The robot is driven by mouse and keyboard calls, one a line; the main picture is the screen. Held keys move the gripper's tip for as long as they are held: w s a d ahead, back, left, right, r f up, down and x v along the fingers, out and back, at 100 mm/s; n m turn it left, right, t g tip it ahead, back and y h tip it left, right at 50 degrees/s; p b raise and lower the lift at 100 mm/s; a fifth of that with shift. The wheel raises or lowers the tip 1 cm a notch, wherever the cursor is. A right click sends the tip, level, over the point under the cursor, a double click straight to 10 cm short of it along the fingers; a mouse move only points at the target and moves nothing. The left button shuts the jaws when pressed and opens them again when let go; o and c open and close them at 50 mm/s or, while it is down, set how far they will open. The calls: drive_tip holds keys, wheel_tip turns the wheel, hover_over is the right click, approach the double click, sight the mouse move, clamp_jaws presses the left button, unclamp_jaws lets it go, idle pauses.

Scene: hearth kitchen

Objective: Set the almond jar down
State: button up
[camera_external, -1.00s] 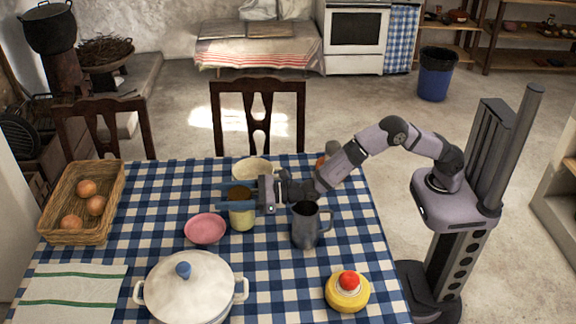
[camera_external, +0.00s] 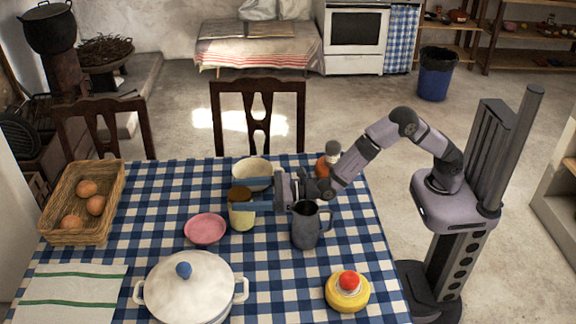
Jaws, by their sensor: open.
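The almond jar (camera_external: 241,212), a small yellowish jar with a brown top, stands upright on the blue checked tablecloth. My gripper (camera_external: 264,205) is open, just to the right of the jar. A fingertip still overlaps the jar's right side in this view, and I cannot tell if it touches. The jar is between the pink bowl (camera_external: 205,229) and the dark grey jug (camera_external: 306,226).
A cream bowl (camera_external: 252,172) stands behind the jar. An orange jar with a grey lid (camera_external: 328,162) is behind my wrist. A white lidded pot (camera_external: 188,290), an egg basket (camera_external: 83,204) and a yellow object with a red top (camera_external: 347,290) are also on the table.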

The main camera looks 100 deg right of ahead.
drive_tip(key=shift+o, duration=0.6)
wheel_tip(320, 180, up, 7)
drive_tip(key=shift+r, duration=0.1)
